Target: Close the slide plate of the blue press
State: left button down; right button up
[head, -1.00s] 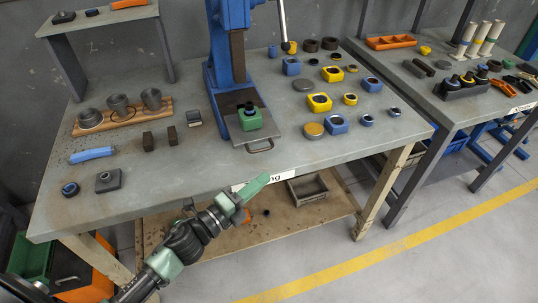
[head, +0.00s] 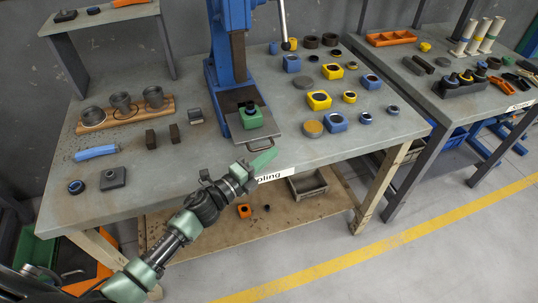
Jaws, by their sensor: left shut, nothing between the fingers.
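The blue press (head: 232,72) stands at the back middle of the grey table. Its dark slide plate (head: 247,137) sticks out at the front, with a wire handle (head: 261,144) at its front edge. A green block with a dark round part (head: 250,117) sits on the plate, below the ram. My left gripper (head: 268,158) is shut and empty, just in front of the table edge and close to the plate's handle, apart from it as far as I can tell. My right gripper does not show.
Blue and yellow blocks and rings (head: 319,100) lie right of the press. A wooden holder (head: 125,114) with metal cups, two dark blocks and a blue-handled tool (head: 96,153) lie left. The table front between is clear.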

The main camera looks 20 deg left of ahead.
aim_at(238, 144)
pick_arm(q)
jog(key=w+a+b, duration=0.1)
jog(key=w+a, duration=0.1)
jog(key=w, duration=0.1)
jog(key=w+a+b, duration=0.2)
jog(key=w, duration=0.1)
jog(key=w+a+b, duration=0.1)
jog(key=w+a, duration=0.1)
jog(key=w, duration=0.1)
jog(key=shift+f, duration=0.2)
jog(key=shift+w+a+r+b, duration=0.1)
jog(key=shift+w+a+b, duration=0.15)
jog(key=shift+b, duration=0.1)
jog(key=shift+r, duration=0.25)
jog(key=shift+a, duration=0.1)
jog(key=b+v, duration=0.1)
jog(key=v, duration=0.6)
jog(key=shift+s+f, duration=0.1)
jog(key=shift+f, duration=0.1)
jog(key=shift+s, duration=0.25)
jog(key=shift+s, duration=0.1)
